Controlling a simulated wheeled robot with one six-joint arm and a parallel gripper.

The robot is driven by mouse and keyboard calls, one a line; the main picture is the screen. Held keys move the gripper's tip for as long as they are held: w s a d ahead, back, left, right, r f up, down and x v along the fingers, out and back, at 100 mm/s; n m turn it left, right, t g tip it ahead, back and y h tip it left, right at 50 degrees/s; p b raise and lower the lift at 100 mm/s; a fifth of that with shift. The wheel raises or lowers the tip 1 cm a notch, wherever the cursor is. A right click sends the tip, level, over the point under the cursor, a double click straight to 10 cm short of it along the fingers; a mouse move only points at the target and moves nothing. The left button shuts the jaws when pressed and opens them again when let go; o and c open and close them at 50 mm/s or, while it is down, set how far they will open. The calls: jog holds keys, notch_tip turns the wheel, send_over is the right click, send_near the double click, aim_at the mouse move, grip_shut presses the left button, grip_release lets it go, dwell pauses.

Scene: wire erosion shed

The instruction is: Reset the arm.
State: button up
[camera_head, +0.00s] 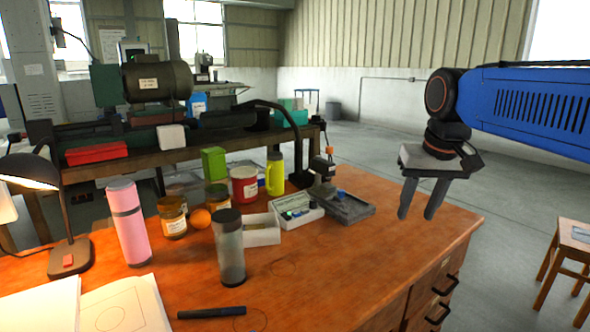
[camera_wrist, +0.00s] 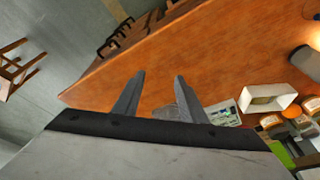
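My gripper (camera_head: 421,199) hangs from my blue arm at the right of the head view, above the right end of the wooden desk (camera_head: 400,223). Its two grey fingers point down and stand apart, with nothing between them. In the wrist view the gripper (camera_wrist: 160,88) also shows open and empty, with the bare orange-brown desk top (camera_wrist: 200,60) beyond the fingertips. No object touches the fingers in either view.
On the desk are a pink bottle (camera_head: 130,228), a grey tumbler (camera_head: 230,255), several jars, a white box (camera_head: 262,231) and a dark grey device (camera_head: 343,206). A desk lamp (camera_head: 62,215) stands left. A stool (camera_head: 572,240) is at right. The desk's right part is clear.

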jog(key=s+d+f+t, duration=0.1)
jog(key=s+d+f, duration=0.1)
jog(key=s+f, duration=1.6)
jog(key=shift+s+d+f+n+t, duration=0.2)
jog(key=shift+s+d+n+t, duration=0.05)
jog(key=shift+d+n+t, duration=0.05)
